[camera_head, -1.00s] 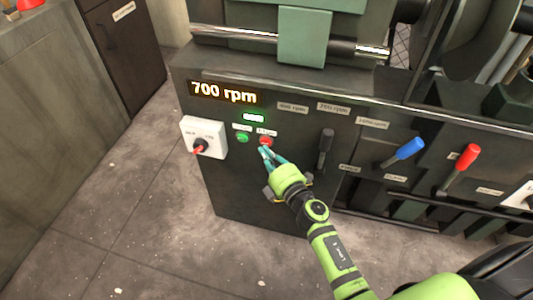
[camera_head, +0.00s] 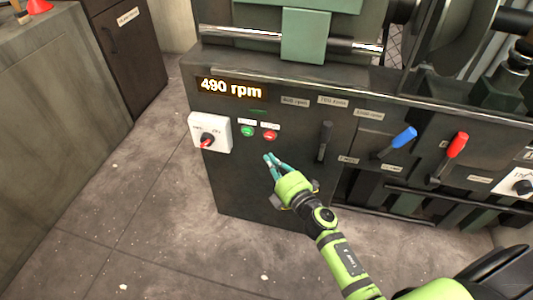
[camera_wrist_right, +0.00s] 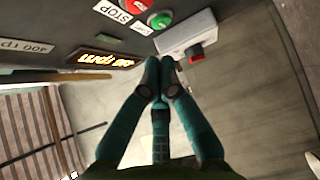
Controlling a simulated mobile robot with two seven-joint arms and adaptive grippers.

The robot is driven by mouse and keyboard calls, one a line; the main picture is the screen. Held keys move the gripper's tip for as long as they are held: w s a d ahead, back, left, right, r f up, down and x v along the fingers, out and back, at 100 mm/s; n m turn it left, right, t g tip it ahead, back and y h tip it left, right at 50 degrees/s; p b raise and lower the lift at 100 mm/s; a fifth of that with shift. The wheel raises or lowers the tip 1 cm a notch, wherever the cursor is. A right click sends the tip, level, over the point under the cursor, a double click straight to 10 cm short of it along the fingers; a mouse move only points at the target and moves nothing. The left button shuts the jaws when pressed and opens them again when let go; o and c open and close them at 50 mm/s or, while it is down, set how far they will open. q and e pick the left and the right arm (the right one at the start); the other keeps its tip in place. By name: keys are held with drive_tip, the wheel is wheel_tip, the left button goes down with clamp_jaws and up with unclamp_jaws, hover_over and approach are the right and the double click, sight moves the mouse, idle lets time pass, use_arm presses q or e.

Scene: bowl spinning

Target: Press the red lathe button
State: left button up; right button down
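The red button (camera_head: 270,135) sits on the dark lathe front (camera_head: 235,180), right of the green button (camera_head: 247,131). In the right wrist view the red button (camera_wrist_right: 137,5) is at the top edge, beside a STOP label (camera_wrist_right: 112,11). My right gripper (camera_head: 270,157) is a little below the red button in the head view and apart from it. Its teal fingertips (camera_wrist_right: 159,62) are together and hold nothing. The rpm display (camera_head: 231,88) above the buttons reads 490 rpm. My left gripper is not in view.
A white switch box (camera_head: 222,131) with a red-tipped knob is left of the buttons. A black lever (camera_head: 325,142), a blue-handled lever (camera_head: 405,137) and a red-handled lever (camera_head: 457,146) stand to the right. The floor at left is open.

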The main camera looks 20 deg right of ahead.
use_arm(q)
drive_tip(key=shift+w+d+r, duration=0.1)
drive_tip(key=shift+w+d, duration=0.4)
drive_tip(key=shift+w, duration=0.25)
use_arm(e)
drive_tip(key=v, duration=0.6)
drive_tip(key=shift+d+f, duration=0.3)
drive_tip(key=shift+d, duration=0.05)
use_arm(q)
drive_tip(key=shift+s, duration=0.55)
